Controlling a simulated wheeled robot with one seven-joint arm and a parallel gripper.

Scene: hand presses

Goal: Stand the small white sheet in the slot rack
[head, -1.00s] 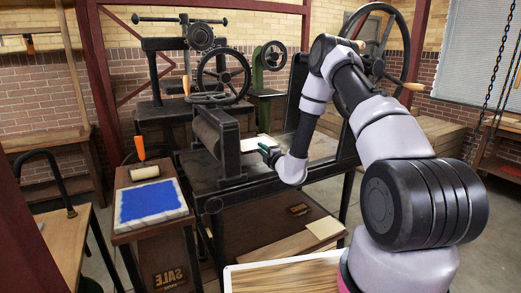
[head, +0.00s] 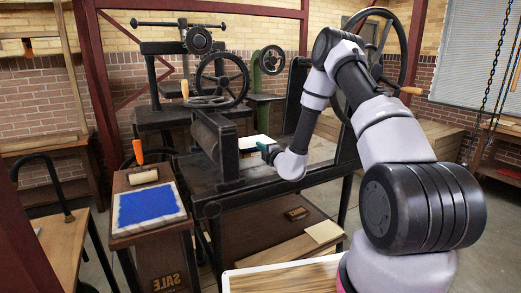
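A white sheet (head: 254,142) shows at the bed of the black roller press, right of the roller; its near edge is dark. My gripper (head: 264,149), with a teal tip, is right at the sheet's near right side. The fingers are too small and turned away to show whether they are open, or whether they touch the sheet. A small cream sheet (head: 325,231) lies on the press's lower wooden shelf. I cannot make out a slot rack for certain.
The black press (head: 218,150) with its roller stands close to the left of my gripper. A blue inked slab (head: 148,204) lies on a wooden stand at left, with an orange-handled roller behind it. A white-rimmed wooden board (head: 285,276) is in front.

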